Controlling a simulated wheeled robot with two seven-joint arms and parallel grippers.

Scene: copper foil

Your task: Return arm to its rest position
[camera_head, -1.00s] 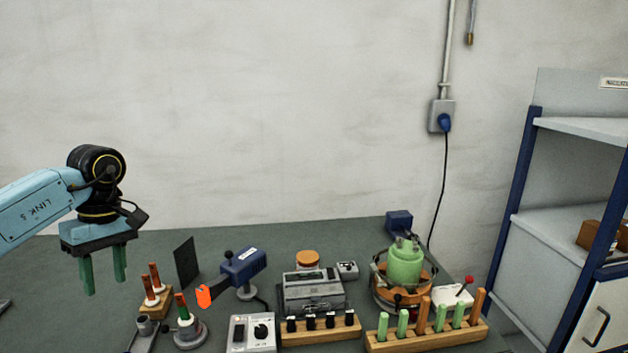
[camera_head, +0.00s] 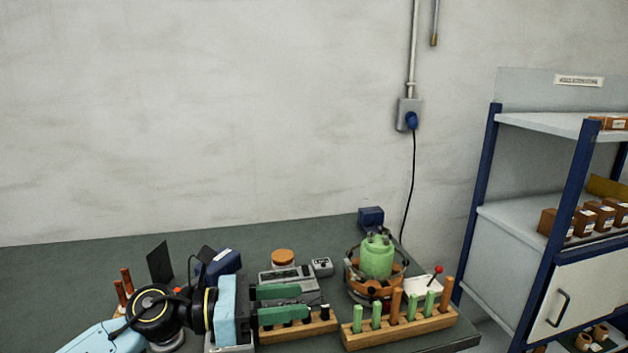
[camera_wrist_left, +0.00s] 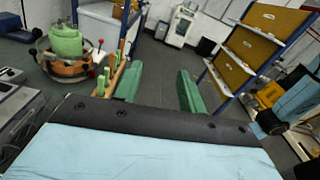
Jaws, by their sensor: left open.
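My left arm comes in low from the left in the head view. Its left gripper (camera_head: 281,303) has two green fingers spread apart and pointing right, with nothing between them. The fingers pass in front of the grey boxy device and the near wooden rack as seen from the head. In the left wrist view the same gripper (camera_wrist_left: 160,88) shows its fingers apart, with floor seen between them. My right gripper is not in view.
A wooden rack (camera_head: 405,333) holds green and copper-coloured rods. A green canister (camera_head: 377,257) stands in an orange ring behind it. A blue device (camera_head: 222,262) and a grey device (camera_head: 285,278) stand near the arm. A shelf unit (camera_head: 488,160) is at right.

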